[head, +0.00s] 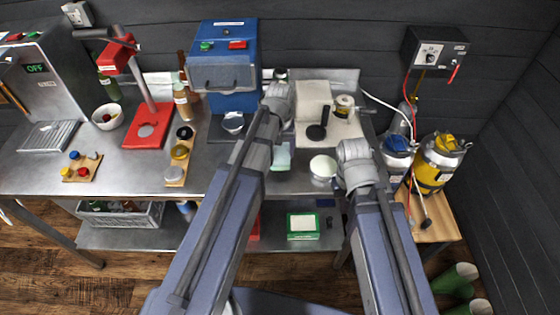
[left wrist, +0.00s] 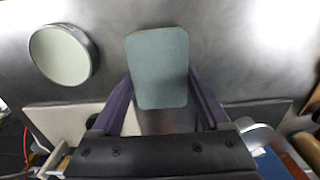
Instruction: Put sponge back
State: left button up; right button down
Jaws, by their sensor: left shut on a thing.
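The sponge (left wrist: 157,58) is a pale green rounded block. In the left wrist view it sits between the two fingers of my left gripper (left wrist: 160,88), which is shut on it. In the head view part of the sponge (head: 281,158) shows beside my left forearm, over the steel bench; the gripper's fingers are hidden there. I cannot tell whether the sponge touches the bench. My right arm's wrist (head: 355,160) is over the bench's front right part, and its fingers cannot be made out.
A round pale-topped dish (head: 323,167) stands right of the sponge. A light board (head: 340,132) with a black tool lies behind. A blue machine (head: 222,68), red stand (head: 147,130) and bottle rack (head: 180,160) fill the left and back. A yellow canister (head: 436,165) stands right.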

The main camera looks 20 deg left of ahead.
aim_at(280, 158)
pick_arm(q)
jog(key=shift+f+b, duration=1.8)
jog(key=shift+b, duration=0.05)
jog(key=shift+f, duration=0.1)
jog(key=shift+f, duration=0.15)
jog(key=o, duration=1)
jog(key=shift+o, duration=0.2)
notch_tip(280, 158, up, 13)
jog(key=p, duration=1.2)
jog(key=shift+f, duration=0.2)
jog(key=s+d+m, duration=0.3)
jog(key=s+d, duration=0.2)
jog(key=s, duration=0.2)
jog(key=s+d+m+y, duration=0.1)
jog(key=s+d+m, duration=0.3)
jog(key=s, duration=0.4)
jog(key=shift+d, duration=0.8)
